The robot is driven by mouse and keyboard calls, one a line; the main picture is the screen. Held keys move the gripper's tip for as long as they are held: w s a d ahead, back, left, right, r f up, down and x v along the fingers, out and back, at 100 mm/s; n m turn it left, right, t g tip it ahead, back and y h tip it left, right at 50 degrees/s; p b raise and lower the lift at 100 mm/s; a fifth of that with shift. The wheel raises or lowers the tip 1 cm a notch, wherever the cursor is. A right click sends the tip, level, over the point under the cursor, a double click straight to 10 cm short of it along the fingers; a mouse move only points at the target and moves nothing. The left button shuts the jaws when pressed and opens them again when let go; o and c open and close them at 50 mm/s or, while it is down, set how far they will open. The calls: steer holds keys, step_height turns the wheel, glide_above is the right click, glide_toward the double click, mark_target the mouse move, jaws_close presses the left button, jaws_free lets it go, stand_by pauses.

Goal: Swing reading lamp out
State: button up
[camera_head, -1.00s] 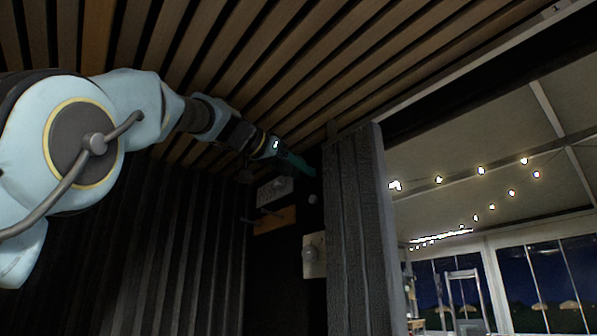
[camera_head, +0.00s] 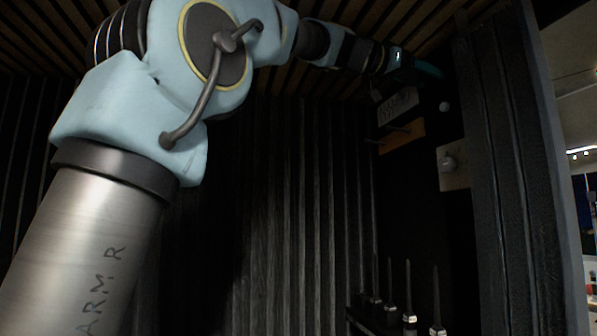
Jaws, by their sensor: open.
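My gripper (camera_head: 428,70), with teal fingers, is at the upper right, just under the slatted ceiling and close to the dark wall. It is small and dark here, and I see nothing held in it. I cannot pick out the reading lamp for certain. A pale plate with a rounded white fitting (camera_head: 449,161) is on the dark wall below my gripper, and a small white knob (camera_head: 444,106) shows above it. Either may belong to the lamp; I cannot tell. My gripper appears apart from both.
A grey ribbed panel (camera_head: 510,170) stands right of the fittings. A wooden peg board (camera_head: 402,136) and a light vented box (camera_head: 398,106) are on the wall to their left. Several upright antennas stand on a black rack (camera_head: 372,322) below. Dark curtain-like folds fill the middle.

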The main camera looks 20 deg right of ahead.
steer(key=shift+d+n+t+h, duration=0.15)
steer(key=shift+n+t+h, duration=0.1)
steer(key=shift+h, duration=1)
steer(key=shift+d+n+t+h, duration=0.15)
steer(key=shift+n+h, duration=0.1)
steer(key=shift+h, duration=1)
